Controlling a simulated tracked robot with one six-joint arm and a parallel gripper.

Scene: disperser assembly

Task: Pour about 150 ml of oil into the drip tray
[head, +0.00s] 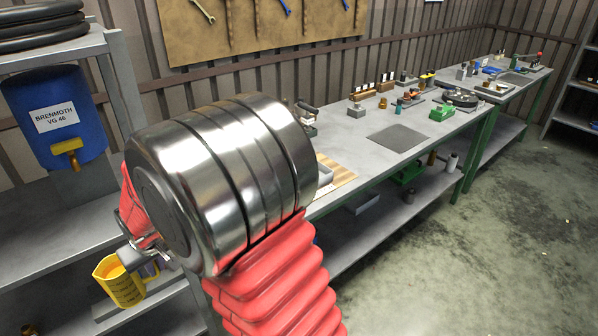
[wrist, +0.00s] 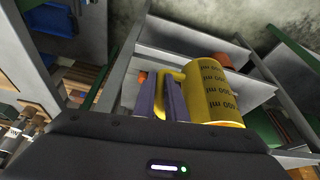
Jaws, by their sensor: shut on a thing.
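A yellow measuring jug (head: 122,285) with dark ml markings is at the lower left of the head view, in front of the grey shelving. It also shows in the wrist view (wrist: 213,95), where its markings appear upside down. My gripper (wrist: 163,102) is shut on the jug's handle with its purple fingers. In the head view my gripper (head: 150,270) is mostly hidden behind my arm. An orange tint shows at the jug's mouth, but I cannot read an oil level. A blue oil drum (head: 55,112), labelled BRENMOTH VG 46, has a yellow tap (head: 67,148). I cannot identify the drip tray for certain.
A long workbench (head: 345,165) runs to the back right with several small parts, a green block (head: 442,112) and a flat grey plate (head: 398,137). Black hoses (head: 40,25) lie on the rack above the drum. The floor (head: 480,245) at right is clear.

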